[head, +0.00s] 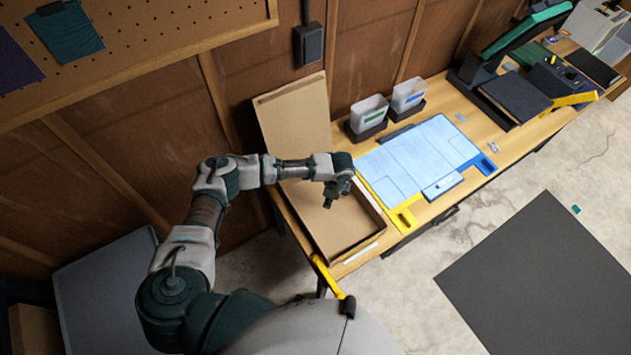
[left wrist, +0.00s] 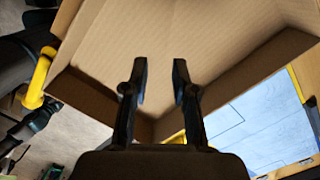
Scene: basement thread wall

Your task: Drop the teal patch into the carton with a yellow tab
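The open cardboard carton (head: 345,220) sits at the near left end of the workbench with its flap raised at the back; a yellow tab (head: 328,275) shows at its front left corner. In the left wrist view the carton (left wrist: 165,45) looks empty where seen, and the yellow tab (left wrist: 38,78) is at left. My left gripper (head: 330,203) is over the carton, fingers apart, with nothing between them in the wrist view (left wrist: 160,75). My right gripper is out of view.
A teal cloth piece (head: 65,32) hangs on the pegboard. A blue mat (head: 425,155) with yellow edging lies right of the carton. Two white bins (head: 368,112) stand behind it. A dark press (head: 515,95) is farther right. A dark floor mat (head: 545,275) lies right.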

